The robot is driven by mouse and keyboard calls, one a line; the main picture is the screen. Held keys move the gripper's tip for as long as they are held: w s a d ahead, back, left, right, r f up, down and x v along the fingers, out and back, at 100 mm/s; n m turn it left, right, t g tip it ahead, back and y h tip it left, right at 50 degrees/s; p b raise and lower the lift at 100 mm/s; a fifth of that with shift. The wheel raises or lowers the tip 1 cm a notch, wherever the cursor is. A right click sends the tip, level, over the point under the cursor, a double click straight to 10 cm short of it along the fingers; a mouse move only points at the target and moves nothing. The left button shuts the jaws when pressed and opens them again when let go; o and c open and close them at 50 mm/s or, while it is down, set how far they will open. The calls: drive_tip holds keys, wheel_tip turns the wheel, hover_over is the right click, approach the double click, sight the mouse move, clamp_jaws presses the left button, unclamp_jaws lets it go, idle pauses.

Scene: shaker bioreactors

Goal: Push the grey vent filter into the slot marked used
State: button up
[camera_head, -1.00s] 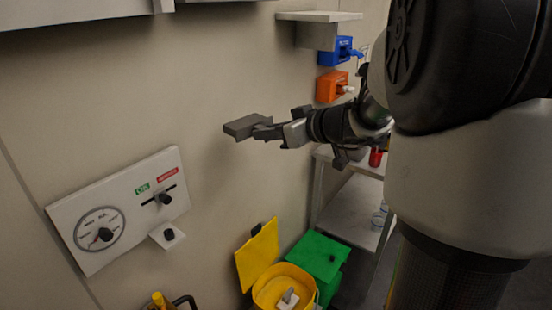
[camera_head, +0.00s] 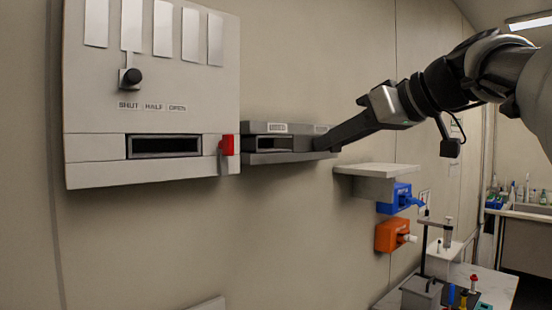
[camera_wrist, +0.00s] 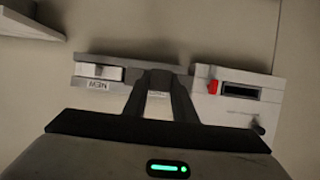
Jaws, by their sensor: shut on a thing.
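My gripper (camera_head: 366,122) is shut on the dark grey vent filter (camera_head: 338,137), a flat block pointing towards the wall at left. In the wrist view the filter (camera_wrist: 158,80) shows between the fingers, which hide part of it. The grey slot holder (camera_head: 265,158) is on the wall. Its open slot marked used (camera_head: 274,144) looks empty in the head view. The wrist view shows the filter in front of the used label (camera_wrist: 157,94); I cannot tell whether it touches the holder. The slot marked new (camera_wrist: 98,71) holds a pale block and is partly hidden in the head view.
A white wall cabinet (camera_head: 90,148) with a black knob, a dark slot and a red lever (camera_head: 227,145) stands left of the holder. A pale shelf (camera_head: 378,167) and blue (camera_head: 394,200) and orange (camera_head: 389,237) boxes are at lower right. The wall below the holder is clear.

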drive_tip(key=shift+w+a+p, duration=0.4)
drive_tip(key=shift+w+a, duration=0.15)
drive_tip(key=shift+w, duration=0.25)
drive_tip(key=shift+w+a+p, duration=0.35)
drive_tip(key=shift+w+a, duration=0.2)
drive_tip(key=shift+w, duration=0.25)
drive_tip(key=shift+f+b, duration=0.15)
drive_tip(key=shift+b, duration=0.3)
drive_tip(key=shift+w+a+p, duration=0.15)
drive_tip(key=shift+w+a, duration=0.75)
drive_tip(key=shift+w, duration=0.35)
drive_tip(key=shift+w+a+p, duration=0.15)
drive_tip(key=shift+w+a, duration=0.75)
drive_tip(key=shift+w, duration=0.3)
idle(3.5)
